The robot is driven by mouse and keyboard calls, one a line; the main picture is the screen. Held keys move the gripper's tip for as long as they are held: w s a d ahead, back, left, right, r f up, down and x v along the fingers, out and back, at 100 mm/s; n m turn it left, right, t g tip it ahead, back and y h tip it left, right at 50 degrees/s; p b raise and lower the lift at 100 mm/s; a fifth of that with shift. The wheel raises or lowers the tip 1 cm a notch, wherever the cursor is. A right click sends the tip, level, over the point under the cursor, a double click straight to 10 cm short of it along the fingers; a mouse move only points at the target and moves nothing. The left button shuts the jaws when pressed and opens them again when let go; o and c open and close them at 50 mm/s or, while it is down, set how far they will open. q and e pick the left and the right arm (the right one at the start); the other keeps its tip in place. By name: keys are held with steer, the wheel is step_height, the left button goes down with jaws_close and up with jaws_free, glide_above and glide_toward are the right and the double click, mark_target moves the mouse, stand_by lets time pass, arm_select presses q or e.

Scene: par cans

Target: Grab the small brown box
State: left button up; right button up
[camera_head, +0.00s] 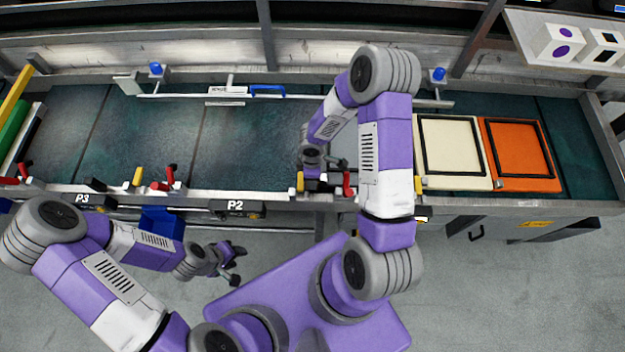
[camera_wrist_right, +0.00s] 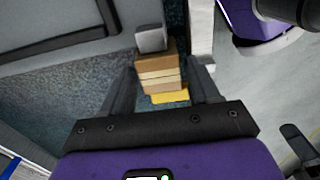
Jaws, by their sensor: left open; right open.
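A small brown box (camera_wrist_right: 158,72) with lighter bands shows in the right wrist view, near the top centre. My right gripper (camera_wrist_right: 165,80) is open, with one finger on each side of the box in the picture. Whether the fingers touch it cannot be told. In the head view my right gripper (camera_head: 313,172) is over the near edge of the workbench, and I cannot make out the box there. My left gripper (camera_head: 234,264) is open and empty, in front of the bench above the grey floor.
The long bench (camera_head: 245,150) has a dark top and a metal rim with yellow and red clamps. A cream panel (camera_head: 428,183) and an orange panel (camera_head: 515,184) lie to the right. A grey block (camera_wrist_right: 150,38) and a yellow piece (camera_wrist_right: 170,97) adjoin the box in the picture.

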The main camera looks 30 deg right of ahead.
step_height(320, 180, down, 3)
steer(key=shift+f+b, duration=0.2)
steer(key=shift+b, duration=0.1)
steer(key=shift+c, duration=0.2)
